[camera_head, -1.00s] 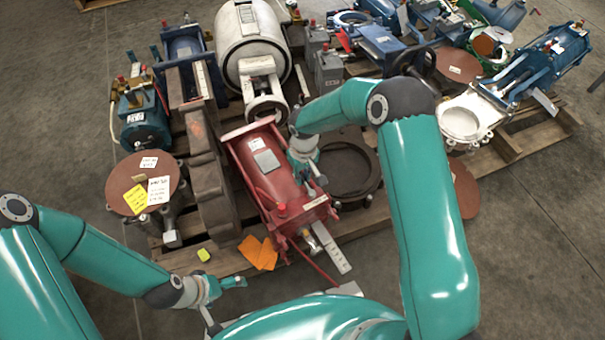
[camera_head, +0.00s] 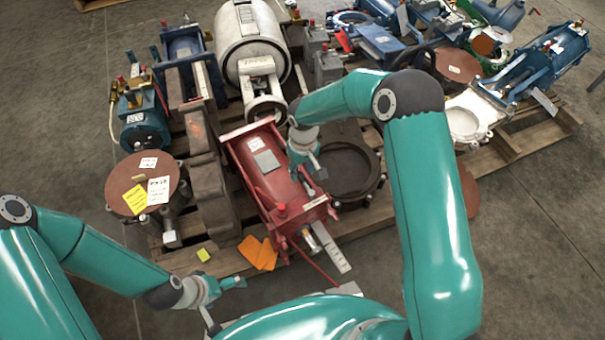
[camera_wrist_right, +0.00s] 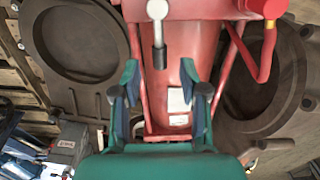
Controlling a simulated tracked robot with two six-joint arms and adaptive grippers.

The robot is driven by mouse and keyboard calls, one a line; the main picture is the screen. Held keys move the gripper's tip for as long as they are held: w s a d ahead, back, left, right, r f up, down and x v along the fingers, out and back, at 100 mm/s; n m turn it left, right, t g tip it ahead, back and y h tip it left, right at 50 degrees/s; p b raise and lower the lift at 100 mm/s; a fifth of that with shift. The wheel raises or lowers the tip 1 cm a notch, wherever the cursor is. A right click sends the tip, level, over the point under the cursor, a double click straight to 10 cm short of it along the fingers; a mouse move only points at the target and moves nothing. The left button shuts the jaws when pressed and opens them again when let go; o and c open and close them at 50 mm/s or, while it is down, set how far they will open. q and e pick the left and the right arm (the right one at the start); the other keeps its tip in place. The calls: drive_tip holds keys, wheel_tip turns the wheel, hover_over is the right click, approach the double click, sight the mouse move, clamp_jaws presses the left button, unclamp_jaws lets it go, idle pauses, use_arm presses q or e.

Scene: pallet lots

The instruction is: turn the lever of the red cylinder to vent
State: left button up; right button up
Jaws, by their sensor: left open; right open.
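The red cylinder (camera_head: 262,172) lies on a pallet in the middle of the head view, with a pale label plate on its body. In the right wrist view the red cylinder (camera_wrist_right: 190,35) runs up the picture, and a grey lever (camera_wrist_right: 157,22) with a dark end stands out over it. My right gripper (camera_wrist_right: 160,78) is open there, its fingers on either side of the red body, with the lever's dark end between and just above the fingertips. Contact cannot be told. In the head view the right gripper (camera_head: 313,181) is at the cylinder's right side. My left gripper (camera_head: 236,284) is open and empty near the front.
A dark round flange (camera_head: 350,165) lies right of the cylinder, and a brown block (camera_head: 212,195) stands left of it. Orange tags (camera_head: 258,252) and a metal strip (camera_head: 330,247) lie at its near end. Open floor (camera_head: 540,240) is at the right.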

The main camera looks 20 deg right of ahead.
sight(303, 178)
wheel_tip(303, 178, up, 9)
drive_tip(key=shift+d, duration=0.15)
idle(0.6)
